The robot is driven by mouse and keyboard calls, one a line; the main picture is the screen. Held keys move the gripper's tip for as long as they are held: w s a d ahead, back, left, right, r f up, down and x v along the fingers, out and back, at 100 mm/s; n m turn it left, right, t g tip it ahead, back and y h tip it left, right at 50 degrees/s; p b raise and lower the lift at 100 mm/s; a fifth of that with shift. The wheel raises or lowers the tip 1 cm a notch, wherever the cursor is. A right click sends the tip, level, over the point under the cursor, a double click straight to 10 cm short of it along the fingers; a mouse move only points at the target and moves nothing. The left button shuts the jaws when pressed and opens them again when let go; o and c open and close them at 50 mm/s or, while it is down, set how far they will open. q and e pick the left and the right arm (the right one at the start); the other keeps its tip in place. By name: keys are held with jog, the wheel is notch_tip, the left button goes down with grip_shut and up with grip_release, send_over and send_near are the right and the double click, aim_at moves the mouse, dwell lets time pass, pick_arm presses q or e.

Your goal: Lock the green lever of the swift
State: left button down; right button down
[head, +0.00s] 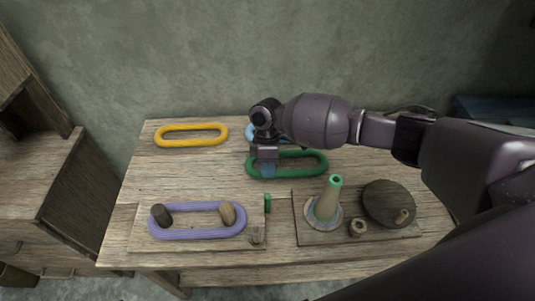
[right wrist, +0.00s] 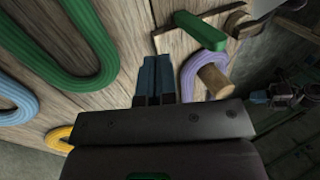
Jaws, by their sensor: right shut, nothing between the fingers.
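The swift is a wooden board (head: 190,243) at the front left of the table. Its dark peg (head: 160,215) and light wooden peg (head: 228,213) stand inside a purple skein (head: 185,234). The small green lever (head: 267,203) stands at the board's right edge; in the right wrist view the lever (right wrist: 200,30) lies beyond my fingertips. My right gripper (head: 267,172) is shut and empty, its blue fingers over the left end of the green skein (head: 305,170), apart from the lever. The fingers also show in the right wrist view (right wrist: 153,80). My left gripper is out of view.
A yellow skein (head: 191,129) lies at the back left. A blue skein (head: 250,132) is mostly hidden behind my right arm. At the right, a board (head: 312,238) bears a green-tipped cone (head: 327,202) and a dark disc (head: 388,203) with a knob. Bare table lies left of the green skein.

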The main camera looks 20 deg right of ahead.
aim_at(267, 203)
jog(key=shift+x, duration=0.9)
jog(key=s, duration=0.1)
jog(key=s+a+p, duration=0.1)
jog(key=s, duration=0.1)
jog(key=shift+s+r, duration=0.15)
jog(key=shift+s, duration=0.2)
